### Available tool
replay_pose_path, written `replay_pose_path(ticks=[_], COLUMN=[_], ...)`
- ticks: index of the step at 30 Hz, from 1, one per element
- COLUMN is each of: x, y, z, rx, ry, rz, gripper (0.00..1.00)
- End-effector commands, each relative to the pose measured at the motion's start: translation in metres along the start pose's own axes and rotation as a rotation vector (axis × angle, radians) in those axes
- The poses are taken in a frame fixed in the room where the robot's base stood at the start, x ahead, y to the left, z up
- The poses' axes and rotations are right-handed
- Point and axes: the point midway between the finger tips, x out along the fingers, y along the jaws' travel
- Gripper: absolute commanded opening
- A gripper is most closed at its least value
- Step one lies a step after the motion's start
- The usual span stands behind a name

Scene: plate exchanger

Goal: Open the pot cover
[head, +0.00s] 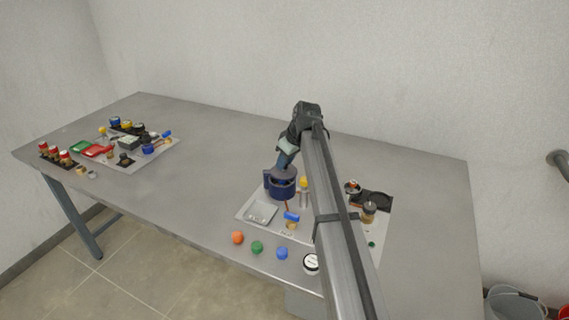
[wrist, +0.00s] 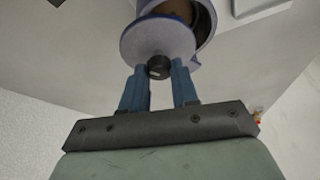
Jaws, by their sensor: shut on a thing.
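A dark blue pot (head: 280,190) stands on the light tray at the right of the table. Its round grey-blue cover (head: 283,173) is above the pot. My gripper (head: 284,164) is over it, pointing down. In the wrist view my gripper (wrist: 160,78) has its two blue fingers shut on the dark knob (wrist: 159,67) of the cover (wrist: 155,40). There the cover sits off-centre from the pot (wrist: 207,18), and part of the brown inside of the pot shows beside it. The exact gap between cover and rim is hard to tell.
Orange (head: 237,238), green (head: 257,247) and blue (head: 282,253) balls lie in front. Another loaded tray (head: 138,161) is far left; the table between is clear.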

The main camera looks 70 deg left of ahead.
Motion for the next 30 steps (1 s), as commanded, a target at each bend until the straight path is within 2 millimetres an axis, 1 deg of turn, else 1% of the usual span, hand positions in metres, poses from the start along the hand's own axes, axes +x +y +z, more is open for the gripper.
replay_pose_path(ticks=[1,12,20,30], x=[0.001,0.009,0.014,0.021], y=[0.005,0.018,0.023,0.024], z=[-0.003,-0.021,-0.035,-0.053], rx=[-0.039,-0.365,-0.593,-0.891], ry=[-0.001,-0.001,-0.001,-0.001], rz=[-0.017,-0.153,-0.246,-0.370], gripper=[0.00,0.00,0.00,0.00])
